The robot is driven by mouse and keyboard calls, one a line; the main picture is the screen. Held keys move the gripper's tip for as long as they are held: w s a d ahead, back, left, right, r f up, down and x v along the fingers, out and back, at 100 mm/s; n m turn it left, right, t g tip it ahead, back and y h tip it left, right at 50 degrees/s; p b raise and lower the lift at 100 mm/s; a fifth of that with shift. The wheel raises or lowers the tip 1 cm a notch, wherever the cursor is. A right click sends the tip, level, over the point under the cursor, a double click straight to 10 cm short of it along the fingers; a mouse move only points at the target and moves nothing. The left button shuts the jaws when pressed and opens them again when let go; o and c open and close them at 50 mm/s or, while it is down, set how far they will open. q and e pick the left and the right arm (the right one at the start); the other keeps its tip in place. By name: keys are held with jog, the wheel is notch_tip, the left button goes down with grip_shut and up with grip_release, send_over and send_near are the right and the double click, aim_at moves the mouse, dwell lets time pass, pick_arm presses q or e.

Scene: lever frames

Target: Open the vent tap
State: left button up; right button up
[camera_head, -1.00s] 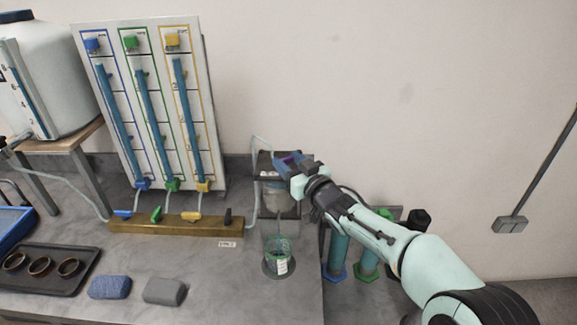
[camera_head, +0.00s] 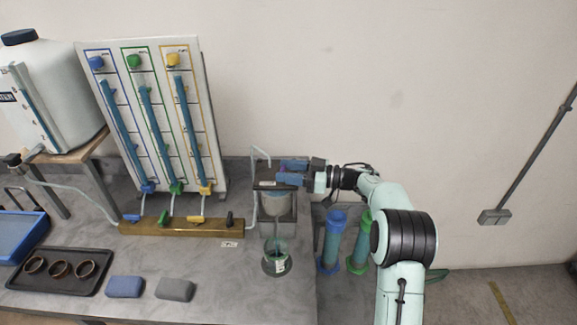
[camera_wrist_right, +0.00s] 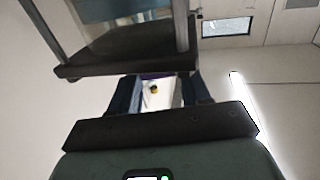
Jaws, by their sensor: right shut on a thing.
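A small purple part (camera_head: 283,179), which looks like a tap handle, is at the top of the clear vessel (camera_head: 274,203) in the dark stand. My right gripper (camera_head: 282,172) reaches it from the right, level, and is shut on it. The fingers hide most of the part, so I cannot tell which way it is turned. In the right wrist view the purple part (camera_wrist_right: 154,76) shows as a strip between the two dark blue fingers (camera_wrist_right: 157,92). My left gripper is not in view.
A brass manifold (camera_head: 180,228) carries blue, green, yellow and black levers below the tube panel (camera_head: 205,125). A beaker (camera_head: 276,257) stands in front of the stand. Blue and green cylinders (camera_head: 333,240) stand to the right. A tray with rings (camera_head: 100,255) is at left.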

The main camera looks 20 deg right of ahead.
jog(key=shift+w+n+g+y, duration=0.2)
jog(key=shift+n+g+y, duration=0.8)
jog(key=shift+g, duration=0.5)
jog(key=o, duration=1.1)
jog(key=shift+c, duration=0.2)
jog(key=v, duration=1.3)
jog(key=shift+d+r, duration=0.1)
jog(key=shift+d, duration=0.05)
